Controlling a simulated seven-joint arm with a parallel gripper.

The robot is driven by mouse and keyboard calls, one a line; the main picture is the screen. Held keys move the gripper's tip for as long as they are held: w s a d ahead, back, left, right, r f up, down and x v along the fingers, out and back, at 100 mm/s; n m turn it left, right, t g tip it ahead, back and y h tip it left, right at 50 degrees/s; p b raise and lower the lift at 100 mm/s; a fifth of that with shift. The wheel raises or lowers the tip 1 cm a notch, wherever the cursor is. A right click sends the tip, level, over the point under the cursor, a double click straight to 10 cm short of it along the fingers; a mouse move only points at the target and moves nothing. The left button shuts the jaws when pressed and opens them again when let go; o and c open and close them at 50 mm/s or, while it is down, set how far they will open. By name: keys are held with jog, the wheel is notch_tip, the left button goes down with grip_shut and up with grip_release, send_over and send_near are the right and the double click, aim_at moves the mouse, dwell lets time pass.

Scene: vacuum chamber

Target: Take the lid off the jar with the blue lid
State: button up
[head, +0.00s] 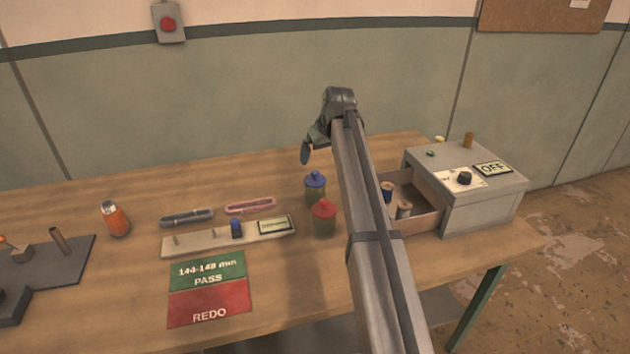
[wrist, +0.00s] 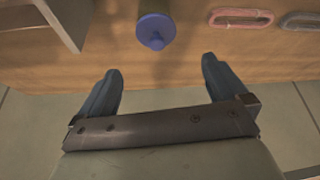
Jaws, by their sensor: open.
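The jar with the blue lid (head: 315,186) stands upright on the wooden table, just behind the jar with the red lid (head: 324,218). Its blue lid (head: 316,179) has a small knob on top and sits on the jar. In the wrist view the blue lid (wrist: 155,32) shows from above, ahead of the fingers and roughly between them. My gripper (wrist: 163,85) is open and empty, with its two fingers apart. In the head view my gripper (head: 306,152) is above and behind the jars, partly hidden by its own arm.
A grey box with an open drawer (head: 420,222) holding spools stands right of the jars. Pink (head: 250,205) and dark (head: 187,217) oblong items, a gauge board (head: 190,246), an orange container (head: 115,218) and a PASS/REDO mat (head: 208,285) lie left.

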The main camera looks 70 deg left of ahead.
aim_at(315, 172)
jog(key=x, duration=0.6)
jog(key=shift+f, duration=0.1)
jog(key=shift+w+x, duration=0.2)
jog(key=shift+x, duration=2.45)
jog(key=shift+w+a, duration=0.1)
jog(key=shift+c, duration=0.3)
jog(key=c, duration=0.9)
